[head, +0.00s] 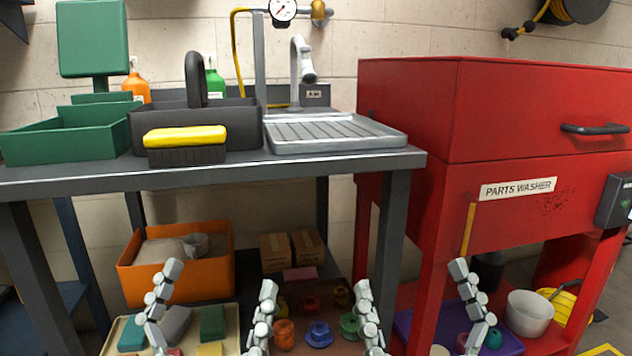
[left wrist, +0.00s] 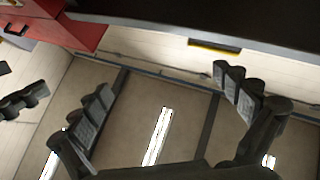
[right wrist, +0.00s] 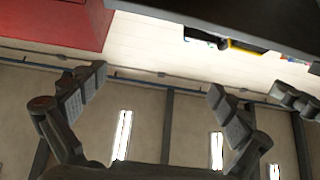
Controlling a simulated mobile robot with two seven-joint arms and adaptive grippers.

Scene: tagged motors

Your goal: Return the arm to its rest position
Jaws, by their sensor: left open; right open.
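My left gripper (head: 220,279) is at the bottom of the head view, left of centre, with its two grey jointed fingers spread apart and nothing between them. My right gripper (head: 410,279) is at the same height to its right, also spread and empty. The two stand side by side in front of the bench. The left wrist view shows the left fingers (left wrist: 162,82) apart, with only the room's far surfaces beyond. The right wrist view shows the right fingers (right wrist: 157,82) apart in the same way. Each wrist view also shows part of the other gripper at its edge.
A dark bench (head: 230,174) holds a green bin (head: 65,140), a black caddy (head: 195,122), a yellow-topped brush (head: 185,138) and a grey drain tray (head: 335,138). Below are an orange bin (head: 140,275) and several coloured parts. A red parts washer (head: 410,110) stands at right.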

